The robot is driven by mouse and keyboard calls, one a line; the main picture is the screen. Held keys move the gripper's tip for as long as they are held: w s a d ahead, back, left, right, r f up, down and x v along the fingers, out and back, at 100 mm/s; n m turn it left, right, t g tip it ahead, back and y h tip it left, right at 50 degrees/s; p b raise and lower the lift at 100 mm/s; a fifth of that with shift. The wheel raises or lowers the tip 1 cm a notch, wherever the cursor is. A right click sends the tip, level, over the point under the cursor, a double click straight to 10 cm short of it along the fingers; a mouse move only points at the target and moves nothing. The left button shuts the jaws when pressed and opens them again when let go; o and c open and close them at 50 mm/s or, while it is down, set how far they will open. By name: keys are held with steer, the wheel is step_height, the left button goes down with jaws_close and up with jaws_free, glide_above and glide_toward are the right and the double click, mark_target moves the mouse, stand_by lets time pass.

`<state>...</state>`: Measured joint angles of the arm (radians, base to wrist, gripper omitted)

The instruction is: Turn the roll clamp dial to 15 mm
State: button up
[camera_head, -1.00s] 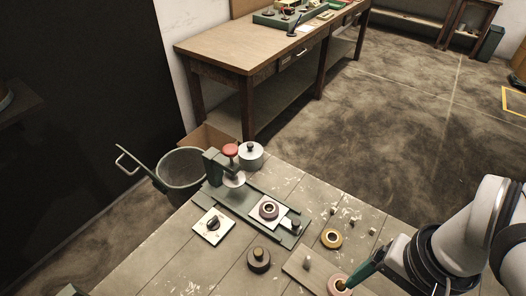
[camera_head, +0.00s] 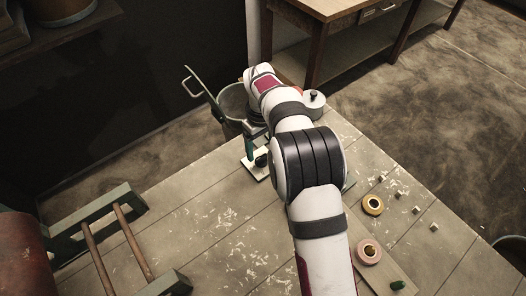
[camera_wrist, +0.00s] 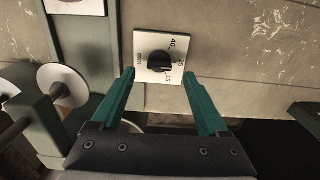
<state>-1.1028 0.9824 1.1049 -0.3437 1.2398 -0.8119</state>
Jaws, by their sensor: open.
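The roll clamp dial is a black knob (camera_wrist: 159,62) on a pale square plate (camera_wrist: 150,42) marked with "mm" and numbers including 40 and 15. In the wrist view, the open green fingers of my gripper (camera_wrist: 159,74) point at the plate, one to each side of the knob, with nothing between them. I cannot tell whether they touch the knob, nor which number its pointer faces. In the head view, the plate (camera_head: 250,169) shows under my gripper (camera_head: 251,147), and my arm hides most of the clamp.
A wooden-barred frame (camera_head: 105,236) stands at the left. A bin (camera_head: 232,101) stands behind. The table's middle front is clear.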

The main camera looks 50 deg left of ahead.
mark_target(262, 157)
steer(key=shift+f, duration=1.95)
jaws_close()
